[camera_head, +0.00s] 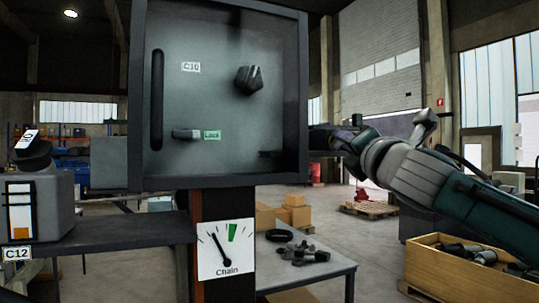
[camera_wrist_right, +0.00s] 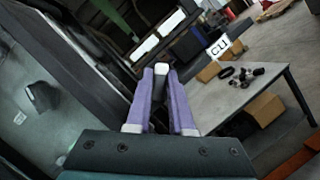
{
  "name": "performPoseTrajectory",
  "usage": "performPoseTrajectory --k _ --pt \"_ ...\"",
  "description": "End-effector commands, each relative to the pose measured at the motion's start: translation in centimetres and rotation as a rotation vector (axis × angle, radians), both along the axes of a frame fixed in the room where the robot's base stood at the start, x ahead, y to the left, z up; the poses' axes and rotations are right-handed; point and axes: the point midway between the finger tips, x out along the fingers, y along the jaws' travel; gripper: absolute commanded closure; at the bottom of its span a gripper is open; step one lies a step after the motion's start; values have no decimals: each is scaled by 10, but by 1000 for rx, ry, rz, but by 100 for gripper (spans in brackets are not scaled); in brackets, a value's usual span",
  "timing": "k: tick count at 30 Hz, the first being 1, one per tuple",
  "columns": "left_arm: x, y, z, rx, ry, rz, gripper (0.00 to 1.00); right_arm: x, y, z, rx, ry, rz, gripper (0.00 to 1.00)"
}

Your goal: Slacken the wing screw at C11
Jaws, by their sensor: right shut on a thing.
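My right gripper (camera_head: 338,140) comes in from the right and its jaws are at the right side wall of the grey cabinet (camera_head: 220,90). In the right wrist view its two purple fingers (camera_wrist_right: 160,82) are shut on a small dark piece, taken to be the wing screw. The fingers hide most of it, so its angle cannot be told. In the head view the C11 label is not seen. My left gripper is not in view.
The cabinet front bears a C10 label (camera_head: 191,67), a dark knob (camera_head: 249,80) and a lock lever (camera_head: 186,134). A Chain gauge (camera_head: 226,248) hangs below. A C12 canister (camera_head: 38,205) stands left. A wooden crate (camera_head: 425,267) sits under my right arm; a table (camera_head: 335,267) holds dark parts.

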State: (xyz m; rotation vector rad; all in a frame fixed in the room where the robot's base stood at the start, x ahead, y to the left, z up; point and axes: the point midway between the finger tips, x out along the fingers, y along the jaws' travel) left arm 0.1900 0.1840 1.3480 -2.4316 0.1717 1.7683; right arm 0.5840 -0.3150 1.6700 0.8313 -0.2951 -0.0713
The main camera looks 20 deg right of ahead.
Motion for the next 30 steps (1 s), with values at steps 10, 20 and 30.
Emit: performPoseTrajectory --k 10,20,30 --pt "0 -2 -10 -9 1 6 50 0 -1 1 -119 -13 -2 100" --pt "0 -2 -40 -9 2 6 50 -1 0 2 -526 -46 -2 100" --pt "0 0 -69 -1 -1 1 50 -2 -3 -4 -798 -69 -7 100"
